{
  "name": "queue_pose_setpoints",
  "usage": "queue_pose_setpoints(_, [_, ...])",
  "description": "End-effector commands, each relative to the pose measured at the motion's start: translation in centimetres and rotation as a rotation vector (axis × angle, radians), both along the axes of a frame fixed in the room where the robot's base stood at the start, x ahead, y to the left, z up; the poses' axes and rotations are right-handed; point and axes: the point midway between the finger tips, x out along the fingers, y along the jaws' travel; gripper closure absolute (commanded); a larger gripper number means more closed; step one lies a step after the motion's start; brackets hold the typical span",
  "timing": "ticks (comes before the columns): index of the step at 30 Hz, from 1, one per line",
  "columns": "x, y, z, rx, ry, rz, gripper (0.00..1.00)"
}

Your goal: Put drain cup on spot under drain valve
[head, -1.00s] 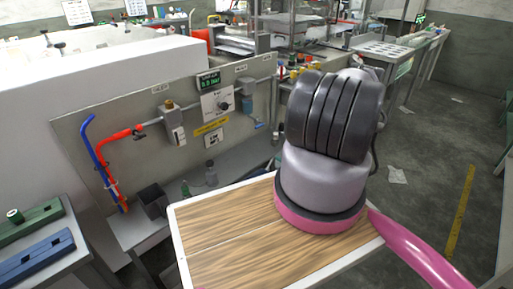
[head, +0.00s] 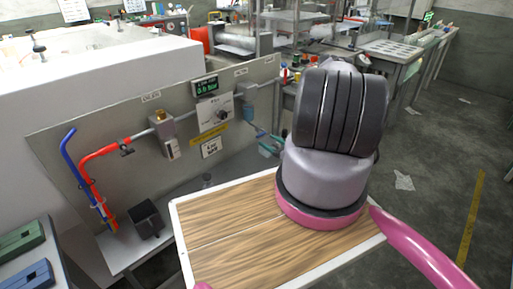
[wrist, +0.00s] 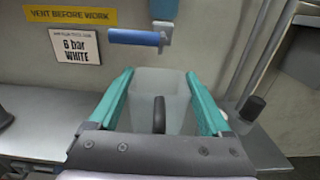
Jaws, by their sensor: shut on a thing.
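My gripper (wrist: 160,112) has teal fingers and is shut on the drain cup (wrist: 148,84), a pale, see-through cup, in the wrist view. A dark upright piece shows in front of the cup's middle. A blue lever (wrist: 134,37), apparently the drain valve's, sticks out from the panel above and beyond the cup. In the head view teal fingertips (head: 268,148) show beside my arm, below the panel's blue fitting (head: 248,127). The cup cannot be made out there. The spot under the valve is not visible in either view.
The upright grey panel (head: 110,165) stands close behind the cup. A black knob-like piece (wrist: 252,108) is on the right of the bench in the wrist view. A dark open box (head: 147,218) stands at the bench's left. The floor at right is mostly clear.

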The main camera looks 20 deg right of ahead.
Motion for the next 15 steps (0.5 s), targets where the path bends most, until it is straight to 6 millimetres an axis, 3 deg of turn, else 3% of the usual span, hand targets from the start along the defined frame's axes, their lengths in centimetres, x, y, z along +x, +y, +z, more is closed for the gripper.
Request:
queue_pose_setpoints(3, [3.0, 1.3, 0.0, -0.002, -0.002, 0.006, 0.76])
queue_pose_setpoints(10, [7.6, 2.9, 0.0, -0.002, -0.002, 0.004, 0.76])
queue_pose_setpoints(15, [7.7, 2.9, -2.4, 0.001, 0.001, 0.001, 0.76])
